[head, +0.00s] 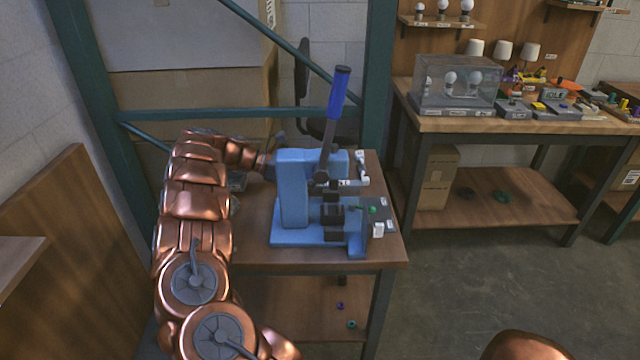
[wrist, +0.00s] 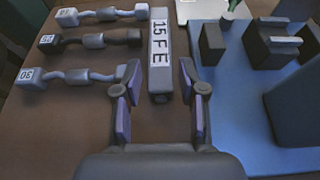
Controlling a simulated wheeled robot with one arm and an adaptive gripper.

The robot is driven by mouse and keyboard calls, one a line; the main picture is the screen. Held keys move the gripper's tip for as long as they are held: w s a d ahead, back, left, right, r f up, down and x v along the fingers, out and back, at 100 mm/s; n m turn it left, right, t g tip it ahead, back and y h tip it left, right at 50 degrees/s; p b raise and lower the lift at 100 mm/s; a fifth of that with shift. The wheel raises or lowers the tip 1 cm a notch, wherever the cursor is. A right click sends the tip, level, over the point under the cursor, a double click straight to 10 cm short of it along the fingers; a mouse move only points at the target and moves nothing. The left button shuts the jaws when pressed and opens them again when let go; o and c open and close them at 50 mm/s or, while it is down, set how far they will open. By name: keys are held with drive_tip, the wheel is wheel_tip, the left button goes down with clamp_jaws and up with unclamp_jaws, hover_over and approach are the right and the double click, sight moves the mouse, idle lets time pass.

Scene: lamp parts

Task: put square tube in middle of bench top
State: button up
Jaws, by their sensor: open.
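The square tube (wrist: 160,60) is a long grey-white bar with a white "15 F E" label on top. In the wrist view it lies on the brown bench top (wrist: 60,135) and points away from me. My gripper (wrist: 157,72) is open, with one finger on each side of the tube's near part. A gap shows on both sides, and I cannot tell how high the fingers are. In the head view the bench top (head: 250,228) is the small wooden one under the blue press; my gripper is mostly hidden behind the press there.
The blue lever press (head: 295,195) fills much of the bench, its base close to the tube's right in the wrist view (wrist: 225,110). Several bent tubes with labelled ends (wrist: 85,76) lie to the left. Bare wood shows at the near left.

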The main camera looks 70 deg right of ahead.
drive_tip(key=shift+b+v, duration=0.6)
drive_tip(key=shift+v, duration=2.7)
